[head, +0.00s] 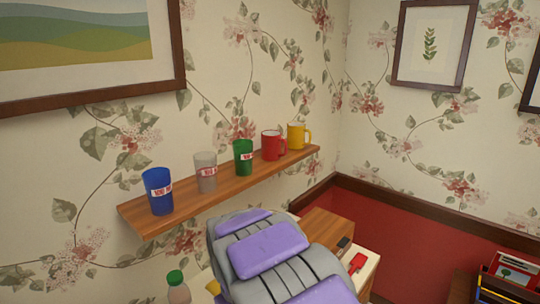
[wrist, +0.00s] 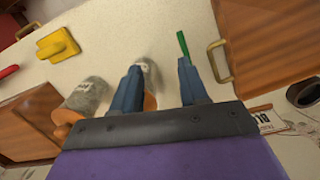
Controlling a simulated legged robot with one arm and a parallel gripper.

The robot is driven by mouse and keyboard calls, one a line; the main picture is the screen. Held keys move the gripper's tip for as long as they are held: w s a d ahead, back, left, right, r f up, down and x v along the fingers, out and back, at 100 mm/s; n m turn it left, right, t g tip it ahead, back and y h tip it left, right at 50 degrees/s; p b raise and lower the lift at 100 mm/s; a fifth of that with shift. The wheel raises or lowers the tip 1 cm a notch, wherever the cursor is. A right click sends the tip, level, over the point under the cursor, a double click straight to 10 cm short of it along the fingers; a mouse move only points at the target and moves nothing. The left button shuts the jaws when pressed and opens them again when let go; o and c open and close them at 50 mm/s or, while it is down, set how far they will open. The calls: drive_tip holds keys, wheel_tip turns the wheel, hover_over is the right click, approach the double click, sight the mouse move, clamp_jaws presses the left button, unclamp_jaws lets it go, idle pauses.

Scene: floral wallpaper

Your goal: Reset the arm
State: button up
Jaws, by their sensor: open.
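My gripper (wrist: 160,78) is open in the wrist view, with its two blue-grey fingers apart. It points down over a pale counter top (wrist: 125,28). A grey cylindrical object (wrist: 148,72) shows beside and partly behind the left finger; whether they touch I cannot tell. A thin green object (wrist: 182,45) shows by the tip of the right finger. Nothing is clearly held. In the head view my grey and purple arm fills the bottom middle, and my gripper is not visible there.
A wooden wall shelf (head: 137,222) holds a blue cup (head: 158,199), grey cup (head: 205,180), green cup (head: 243,164), red mug (head: 271,150) and yellow mug (head: 296,140). A green-capped bottle (head: 178,292) stands below. A yellow object (wrist: 58,46) and another grey cylinder (wrist: 88,94) lie on the counter.

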drive_tip(key=s+d+r+m, duration=0.3)
drive_tip(key=s+d+r, duration=0.1)
drive_tip(key=s+d, duration=0.55)
drive_tip(key=s+d+r+m, duration=0.3)
drive_tip(key=s+d+m, duration=0.1)
drive_tip(key=s+d, duration=0.55)
drive_tip(key=s+d+m+g, duration=0.1)
drive_tip(key=s, duration=0.7)
drive_tip(key=shift+s+d+f+y, duration=0.15)
drive_tip(key=shift+f+y, duration=0.1)
drive_tip(key=shift+y, duration=0.05)
